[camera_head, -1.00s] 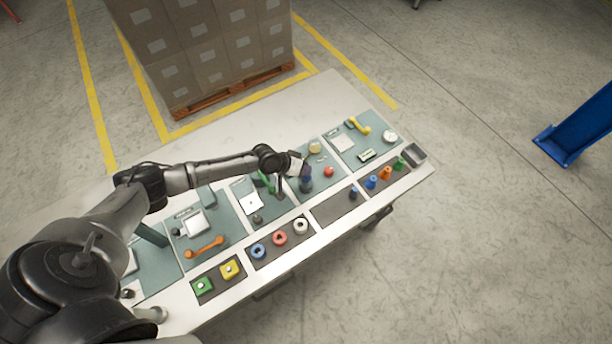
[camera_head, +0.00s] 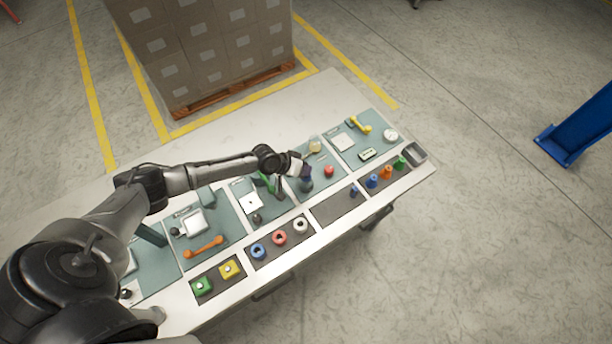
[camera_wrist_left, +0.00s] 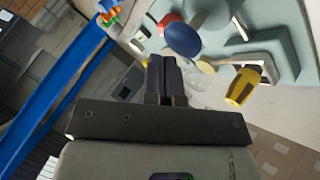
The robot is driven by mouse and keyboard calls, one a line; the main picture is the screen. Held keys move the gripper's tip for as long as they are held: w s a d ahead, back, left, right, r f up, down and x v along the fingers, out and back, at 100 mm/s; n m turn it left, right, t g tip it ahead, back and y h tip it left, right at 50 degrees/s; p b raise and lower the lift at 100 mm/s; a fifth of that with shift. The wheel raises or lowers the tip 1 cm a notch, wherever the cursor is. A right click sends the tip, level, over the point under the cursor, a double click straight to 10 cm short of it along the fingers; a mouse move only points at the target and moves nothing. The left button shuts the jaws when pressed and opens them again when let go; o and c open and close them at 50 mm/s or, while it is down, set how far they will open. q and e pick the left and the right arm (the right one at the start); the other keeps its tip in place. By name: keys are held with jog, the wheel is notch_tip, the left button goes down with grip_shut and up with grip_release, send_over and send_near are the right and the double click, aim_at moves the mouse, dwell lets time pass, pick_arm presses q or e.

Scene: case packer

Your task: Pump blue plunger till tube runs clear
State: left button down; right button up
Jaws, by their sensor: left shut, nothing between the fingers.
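The blue plunger (camera_head: 306,185) stands on a teal panel of the bench, just below my left gripper (camera_head: 305,172) in the head view. In the left wrist view its rounded blue knob (camera_wrist_left: 183,40) shows just beyond the fingertips of my left gripper (camera_wrist_left: 165,62). The fingers are shut with nothing between them. I cannot tell whether they touch the knob. An amber-topped vessel (camera_head: 315,146) stands behind the plunger. I cannot make out the tube or the colour inside it. My right gripper is not in view.
A red knob (camera_head: 328,171) sits right of the plunger on the same panel. A yellow handle (camera_head: 360,126) is on the panel to the right. A green part (camera_head: 266,182) is close on the left. Coloured pegs and rings line the front strip.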

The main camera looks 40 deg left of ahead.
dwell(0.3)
pick_arm(q)
jog(key=shift+f+b, duration=0.4)
jog(key=shift+f, duration=0.1)
dwell(0.4)
jog(key=shift+f+b, duration=0.8)
jog(key=shift+f, duration=0.05)
dwell(0.5)
jog(key=shift+r, duration=0.15)
dwell(0.3)
jog(key=shift+r+p, duration=1.05)
jog(key=shift+s+r+p, duration=0.1)
jog(key=shift+r+p, duration=0.3)
jog(key=shift+r, duration=0.15)
jog(key=shift+r, duration=0.1)
